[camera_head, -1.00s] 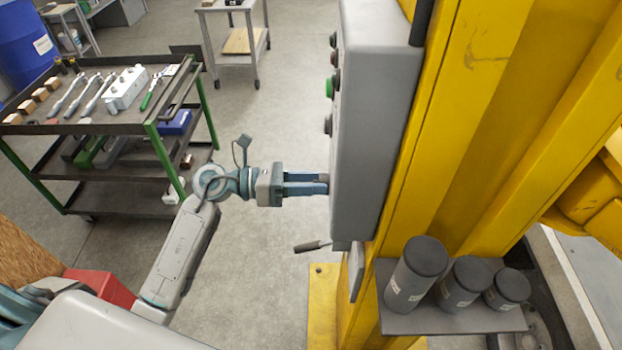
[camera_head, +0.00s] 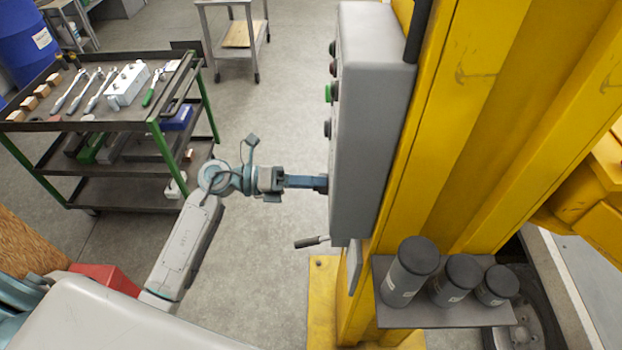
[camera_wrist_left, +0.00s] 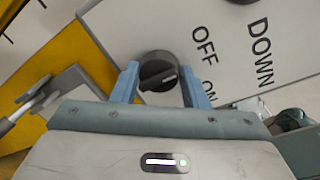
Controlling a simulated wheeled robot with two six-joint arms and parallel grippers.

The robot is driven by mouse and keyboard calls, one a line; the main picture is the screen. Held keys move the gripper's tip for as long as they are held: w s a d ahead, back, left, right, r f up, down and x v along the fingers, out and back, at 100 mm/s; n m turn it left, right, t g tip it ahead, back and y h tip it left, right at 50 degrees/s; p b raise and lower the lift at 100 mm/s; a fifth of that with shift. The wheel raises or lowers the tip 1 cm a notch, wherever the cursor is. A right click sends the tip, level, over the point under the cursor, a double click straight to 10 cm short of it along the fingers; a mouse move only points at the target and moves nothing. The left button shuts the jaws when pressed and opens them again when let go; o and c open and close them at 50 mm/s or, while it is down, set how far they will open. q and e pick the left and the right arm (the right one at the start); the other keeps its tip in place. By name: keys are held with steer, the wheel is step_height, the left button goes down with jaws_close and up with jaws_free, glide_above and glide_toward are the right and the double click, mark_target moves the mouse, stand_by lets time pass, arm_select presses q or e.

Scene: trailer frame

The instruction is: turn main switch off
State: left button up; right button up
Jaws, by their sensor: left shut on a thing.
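The main switch is a round black knob (camera_wrist_left: 158,72) on the light grey panel in the left wrist view, with the words OFF and ON printed beside it. Its raised bar points to the right, somewhere between the two words; I cannot tell exactly which setting it is at. My left gripper (camera_head: 322,183) reaches the face of the grey control box (camera_head: 368,140) near its lower end. In the left wrist view, my left gripper's (camera_wrist_left: 161,80) two blue fingers stand on either side of the knob, shut on it. My right gripper does not show.
Other buttons, one green (camera_head: 329,93), sit higher on the box face. A lever (camera_head: 312,242) sticks out below it. A yellow post (camera_head: 440,150) and a shelf with black canisters (camera_head: 410,272) stand right. A tool cart (camera_head: 110,125) is left; the floor between is clear.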

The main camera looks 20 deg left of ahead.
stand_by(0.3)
arm_select(q)
steer(key=o, duration=1)
steer(key=shift+b+v, duration=2.5)
steer(key=shift+v, duration=2.9)
steer(key=shift+w, duration=0.1)
